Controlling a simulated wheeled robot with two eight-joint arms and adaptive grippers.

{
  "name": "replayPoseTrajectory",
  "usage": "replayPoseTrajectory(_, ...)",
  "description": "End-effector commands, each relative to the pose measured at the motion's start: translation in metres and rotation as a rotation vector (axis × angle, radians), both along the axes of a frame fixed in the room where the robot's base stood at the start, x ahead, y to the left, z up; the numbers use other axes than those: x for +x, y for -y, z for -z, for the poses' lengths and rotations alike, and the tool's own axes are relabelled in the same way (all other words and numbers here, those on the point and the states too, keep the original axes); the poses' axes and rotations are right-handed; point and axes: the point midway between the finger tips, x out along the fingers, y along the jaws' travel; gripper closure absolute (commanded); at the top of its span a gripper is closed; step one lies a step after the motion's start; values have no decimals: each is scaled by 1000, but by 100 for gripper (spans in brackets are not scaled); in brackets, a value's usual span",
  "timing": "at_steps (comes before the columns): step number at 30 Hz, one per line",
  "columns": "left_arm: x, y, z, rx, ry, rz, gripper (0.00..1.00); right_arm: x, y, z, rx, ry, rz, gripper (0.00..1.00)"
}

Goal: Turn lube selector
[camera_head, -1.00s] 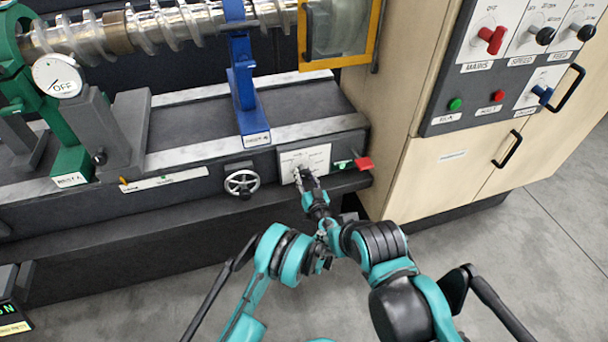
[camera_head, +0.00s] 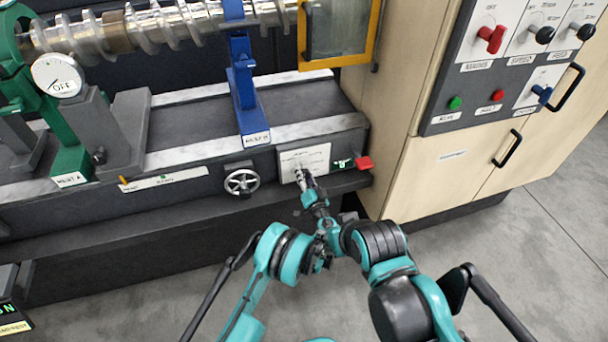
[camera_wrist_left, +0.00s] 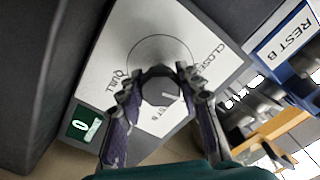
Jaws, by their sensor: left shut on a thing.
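The lube selector is a dark round knob (camera_wrist_left: 160,86) on a white plate (camera_wrist_left: 120,60) in the left wrist view. The plate reads QUILL at left and CLOSED at upper right, with a partly covered label below. A short pale mark on the knob points to the lower right. My left gripper (camera_wrist_left: 160,92) is shut on the knob, one finger on each side. In the head view the left gripper (camera_head: 304,175) is at the white plate (camera_head: 317,156) on the machine's front, and the fingers hide the knob. I cannot make out the right gripper.
A handwheel (camera_head: 241,182) is left of the plate; a red part (camera_head: 363,163) is right of it. A cabinet with a switch panel (camera_head: 470,105) stands at right. Grey floor is clear in front.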

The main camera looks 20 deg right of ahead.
Motion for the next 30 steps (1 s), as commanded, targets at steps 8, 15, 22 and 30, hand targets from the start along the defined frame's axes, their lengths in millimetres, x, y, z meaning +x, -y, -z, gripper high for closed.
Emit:
replayPoseTrajectory(8,1,0,-1,263,-8,1,94,0,0,0,0,0,0,60)
replayPoseTrajectory(15,1,0,-2,491,-16,1,94,0,0,0,0,0,0,60)
replayPoseTrajectory(22,1,0,-2,709,-24,1,94,0,0,0,0,0,0,60)
replayPoseTrajectory(30,1,0,-2,964,-32,0,94,0,0,0,0,0,0,60)
